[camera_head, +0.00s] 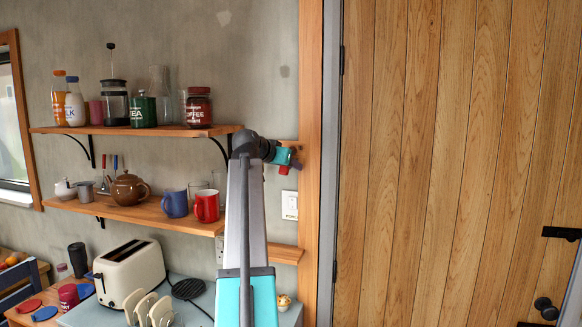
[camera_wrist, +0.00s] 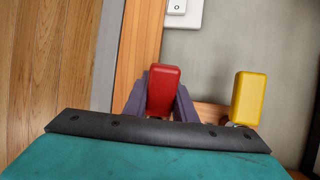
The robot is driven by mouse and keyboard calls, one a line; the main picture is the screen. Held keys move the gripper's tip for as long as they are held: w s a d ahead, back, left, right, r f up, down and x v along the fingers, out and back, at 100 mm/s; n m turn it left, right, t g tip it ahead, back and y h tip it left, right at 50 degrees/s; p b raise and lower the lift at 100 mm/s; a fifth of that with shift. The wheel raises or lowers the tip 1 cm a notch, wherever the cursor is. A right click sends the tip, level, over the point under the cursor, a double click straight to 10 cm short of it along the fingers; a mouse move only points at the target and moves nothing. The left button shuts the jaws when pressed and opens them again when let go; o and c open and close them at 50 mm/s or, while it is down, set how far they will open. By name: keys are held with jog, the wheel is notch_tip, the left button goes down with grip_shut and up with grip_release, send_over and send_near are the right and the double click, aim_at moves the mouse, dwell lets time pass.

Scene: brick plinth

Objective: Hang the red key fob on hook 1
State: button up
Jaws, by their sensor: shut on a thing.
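The red key fob (camera_wrist: 163,90) is between the two purple fingers of my gripper (camera_wrist: 159,104) in the wrist view, and the gripper is shut on it. In the head view my gripper (camera_head: 292,157) is up by the wall beside the wooden door post, with the red fob (camera_head: 284,169) partly showing under it. A yellow fob (camera_wrist: 249,98) is to the right of the red one in the wrist view, apart from it. A strip of wooden board (camera_wrist: 213,113) shows between them. Hook 1 cannot be made out; my gripper hides that part of the board.
A light switch (camera_head: 290,205) is on the wall below my gripper. The wooden door (camera_head: 450,160) is to the right. An upper shelf (camera_head: 150,131) with jars and a lower shelf (camera_head: 140,212) with mugs and a teapot are to the left, above a toaster (camera_head: 128,270).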

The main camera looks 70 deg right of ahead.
dwell(0.3)
jog(key=o, duration=1.1)
jog(key=shift+a, duration=0.1)
jog(key=b+v, duration=0.4)
jog(key=v, duration=0.9)
jog(key=shift+a+r, duration=0.2)
